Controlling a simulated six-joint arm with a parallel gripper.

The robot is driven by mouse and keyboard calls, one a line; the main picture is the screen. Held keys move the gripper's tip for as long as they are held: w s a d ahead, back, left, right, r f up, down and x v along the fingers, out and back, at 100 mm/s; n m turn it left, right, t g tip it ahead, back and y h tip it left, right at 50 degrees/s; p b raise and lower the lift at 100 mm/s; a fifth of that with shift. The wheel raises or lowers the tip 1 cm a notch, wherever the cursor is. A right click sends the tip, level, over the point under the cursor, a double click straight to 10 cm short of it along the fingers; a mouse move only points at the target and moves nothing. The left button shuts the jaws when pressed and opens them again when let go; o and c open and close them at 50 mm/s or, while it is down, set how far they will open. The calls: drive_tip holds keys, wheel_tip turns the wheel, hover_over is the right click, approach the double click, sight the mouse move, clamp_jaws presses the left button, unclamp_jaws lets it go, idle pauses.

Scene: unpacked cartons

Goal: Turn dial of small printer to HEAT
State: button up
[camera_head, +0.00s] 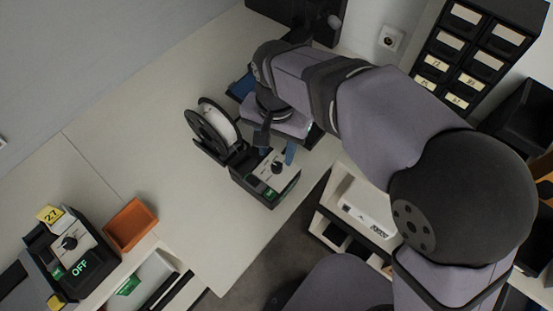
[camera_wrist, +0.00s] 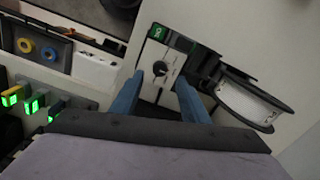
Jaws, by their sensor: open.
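My gripper (camera_head: 276,154) is open above the printer. In the wrist view its blue fingers (camera_wrist: 161,84) reach toward the dial, one on each side, and appear apart from it.
The black holder with a white roll (camera_head: 222,126) stands close beside the printer. Another device (camera_head: 84,245) with a dial and an OFF display stands at the lower left, by an orange tray (camera_head: 130,224). Drawers (camera_head: 470,50) stand at the upper right. The table's middle is clear.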

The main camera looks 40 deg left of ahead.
sight(277, 166)
drive_tip(key=shift+f+p, duration=0.75)
drive_tip(key=shift+f, duration=2.15)
clamp_jaws()
